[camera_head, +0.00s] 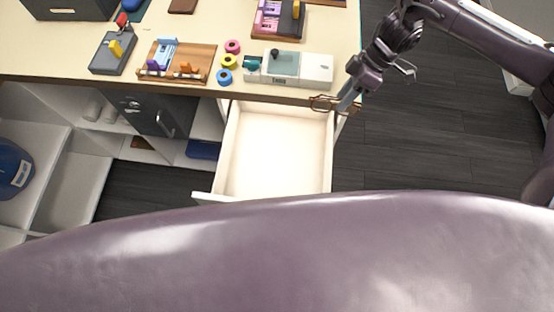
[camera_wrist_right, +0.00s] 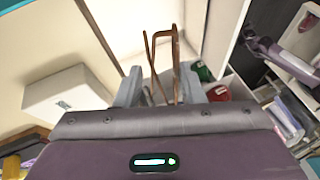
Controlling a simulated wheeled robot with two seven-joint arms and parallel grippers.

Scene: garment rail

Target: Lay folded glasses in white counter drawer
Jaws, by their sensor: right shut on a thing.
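The white counter drawer (camera_head: 274,155) is pulled open below the counter's front edge in the head view, and its inside is empty. The folded glasses (camera_head: 322,103) have thin brown frames and show near the drawer's far right corner, at about the counter edge. My right gripper (camera_head: 346,103) is shut on the glasses. In the right wrist view the glasses (camera_wrist_right: 164,55) stick out between the two grey fingers (camera_wrist_right: 160,90), with their thin parts pointing away from the gripper. I cannot tell their exact height above the drawer. My left gripper is out of view.
The counter (camera_head: 190,98) holds a white card-reader-like device (camera_head: 300,68), several tape rolls (camera_head: 228,61), a wooden tray (camera_head: 200,60) and a grey box (camera_head: 113,53). A dark safe-like box (camera_head: 155,113) sits on shelves below. Dark floor (camera_head: 400,150) is clear to the right.

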